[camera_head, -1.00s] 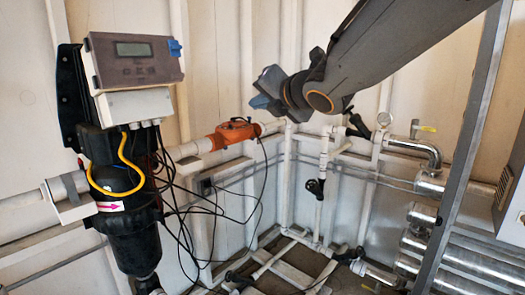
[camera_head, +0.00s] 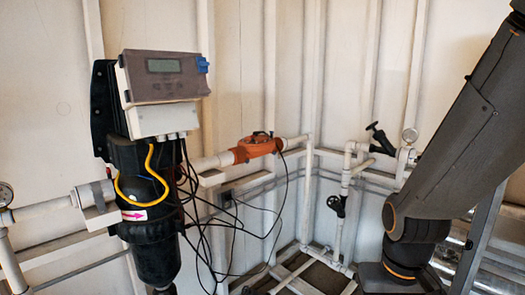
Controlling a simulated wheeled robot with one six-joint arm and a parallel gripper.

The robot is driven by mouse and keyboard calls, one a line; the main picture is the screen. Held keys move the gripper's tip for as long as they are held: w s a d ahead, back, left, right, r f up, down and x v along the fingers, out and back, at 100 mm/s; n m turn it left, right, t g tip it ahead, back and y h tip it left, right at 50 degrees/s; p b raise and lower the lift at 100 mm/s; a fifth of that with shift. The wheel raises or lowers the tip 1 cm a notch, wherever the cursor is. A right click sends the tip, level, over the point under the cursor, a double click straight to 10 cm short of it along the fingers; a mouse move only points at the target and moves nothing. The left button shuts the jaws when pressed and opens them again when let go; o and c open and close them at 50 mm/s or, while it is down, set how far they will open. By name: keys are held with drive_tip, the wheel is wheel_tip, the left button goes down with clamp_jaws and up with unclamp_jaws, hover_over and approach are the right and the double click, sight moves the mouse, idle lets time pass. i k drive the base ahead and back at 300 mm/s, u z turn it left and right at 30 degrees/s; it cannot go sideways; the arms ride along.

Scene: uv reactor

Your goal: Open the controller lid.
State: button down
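The controller is a white box with a dark grey-brown lid (camera_head: 168,76) that bears a small display (camera_head: 163,66). It sits at the upper left, on top of the black reactor body (camera_head: 150,200). The lid looks shut. A blue latch (camera_head: 202,65) shows at the lid's upper right side. My arm comes in from the right edge, far to the right of the controller and apart from it. My gripper is out of view below the bottom right of the picture.
An orange flow meter (camera_head: 258,146) sits on the white pipe right of the controller. Black cables (camera_head: 235,215) hang below it. The space before the controller is clear.

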sight(205, 90)
drive_tip(key=u, duration=1.3)
